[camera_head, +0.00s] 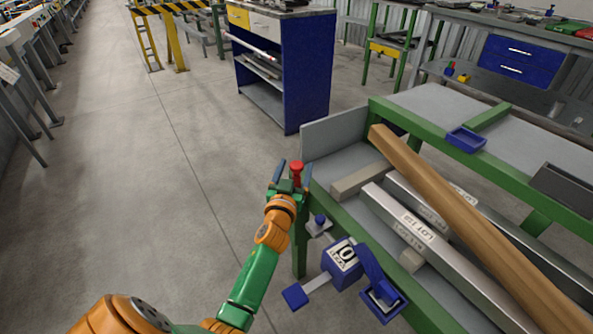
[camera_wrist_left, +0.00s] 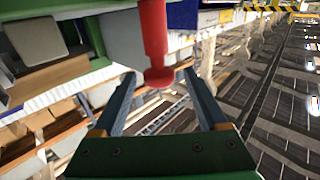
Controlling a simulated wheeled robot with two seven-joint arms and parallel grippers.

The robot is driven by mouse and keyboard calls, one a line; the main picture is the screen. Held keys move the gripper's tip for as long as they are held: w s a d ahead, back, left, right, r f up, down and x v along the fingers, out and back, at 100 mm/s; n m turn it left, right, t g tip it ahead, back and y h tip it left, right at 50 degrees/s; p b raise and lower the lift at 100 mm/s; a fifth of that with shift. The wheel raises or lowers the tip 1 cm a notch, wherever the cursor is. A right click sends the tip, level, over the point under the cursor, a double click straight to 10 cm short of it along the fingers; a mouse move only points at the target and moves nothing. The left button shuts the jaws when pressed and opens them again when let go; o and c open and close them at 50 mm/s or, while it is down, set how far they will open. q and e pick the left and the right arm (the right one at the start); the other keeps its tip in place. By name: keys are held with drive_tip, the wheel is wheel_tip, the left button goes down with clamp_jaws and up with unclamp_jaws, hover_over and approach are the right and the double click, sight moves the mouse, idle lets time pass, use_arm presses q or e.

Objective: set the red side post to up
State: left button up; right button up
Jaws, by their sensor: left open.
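The red side post (camera_head: 297,174) stands at the near left corner of the green-framed runout table (camera_head: 327,208), with a rounded red head on top. In the left wrist view the red post (camera_wrist_left: 153,35) comes in from the top, its rounded end near the opening between my fingertips. My left gripper (camera_head: 291,176) is open at the post, one finger on either side of it in the head view. In the left wrist view the open fingers (camera_wrist_left: 158,78) show a gap around the post's end, and I see no grip on it. My right gripper is not in view.
A blue-knobbed fitting (camera_head: 319,223) and a blue box marked 10 (camera_head: 342,262) sit along the table's near side. A long wooden beam (camera_head: 470,215) and metal bars (camera_head: 425,240) lie on the table. The floor (camera_head: 130,190) to the left is clear.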

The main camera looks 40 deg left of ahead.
use_arm(q)
clamp_jaws()
idle(1.4)
